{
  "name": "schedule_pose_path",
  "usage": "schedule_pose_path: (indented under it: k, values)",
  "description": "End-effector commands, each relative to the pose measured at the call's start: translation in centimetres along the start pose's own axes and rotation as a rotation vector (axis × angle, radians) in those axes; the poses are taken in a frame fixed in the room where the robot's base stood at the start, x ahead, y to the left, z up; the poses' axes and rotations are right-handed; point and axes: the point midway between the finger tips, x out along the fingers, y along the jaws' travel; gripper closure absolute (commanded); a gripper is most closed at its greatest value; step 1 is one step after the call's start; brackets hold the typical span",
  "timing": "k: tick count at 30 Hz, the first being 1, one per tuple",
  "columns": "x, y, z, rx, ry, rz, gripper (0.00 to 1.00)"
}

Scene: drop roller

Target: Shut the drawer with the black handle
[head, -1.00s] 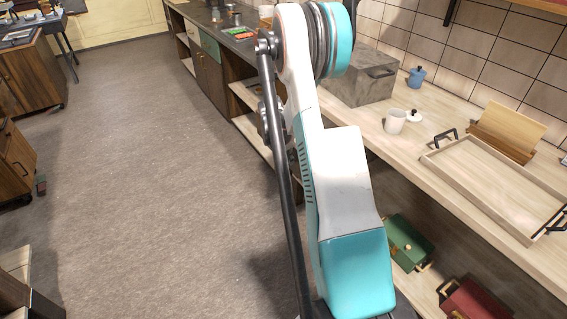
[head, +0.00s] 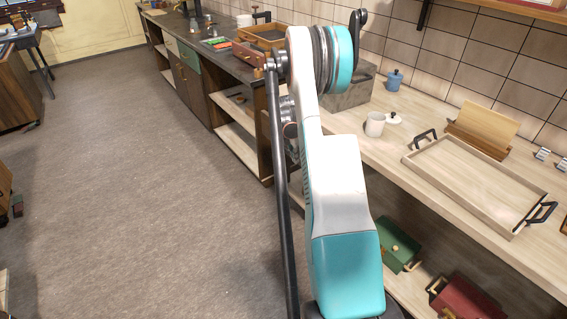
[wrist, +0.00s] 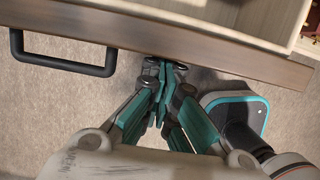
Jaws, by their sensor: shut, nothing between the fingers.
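In the wrist view, a drawer front (wrist: 215,59) with a brown wooden top edge crosses the upper part of the picture. Its black handle (wrist: 62,66) sticks out at the left. Part of a pale drawer interior shows behind the front, so the drawer stands open. My gripper (wrist: 163,66) is shut and empty, with its fingertips at the drawer front, right of the handle. I cannot tell whether they touch it. In the head view my arm hides the gripper, and I cannot make out the drawer.
A pale counter at the right carries a wooden tray (head: 414,158), a white mug (head: 374,124) and a blue jar (head: 393,80). A green box (head: 398,246) and a red box (head: 466,300) sit on the shelf below.

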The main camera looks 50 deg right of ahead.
Motion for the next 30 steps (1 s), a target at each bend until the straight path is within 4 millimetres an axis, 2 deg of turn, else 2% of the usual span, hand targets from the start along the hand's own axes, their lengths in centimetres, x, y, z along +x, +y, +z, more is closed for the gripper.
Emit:
schedule_pose_path:
  k: [1,6,12,19,30]
  values:
    - [0.4,0.0,1.3,0.004,0.0,0.0,1.0]
    - [1.1,0.0,4.4,0.002,0.0,0.001,1.0]
    - [1.7,0.0,6.8,0.0,0.0,0.001,1.0]
    - [1.9,0.0,7.8,0.0,0.0,0.001,1.0]
    - [2.0,0.0,7.8,0.0,0.0,0.001,1.0]
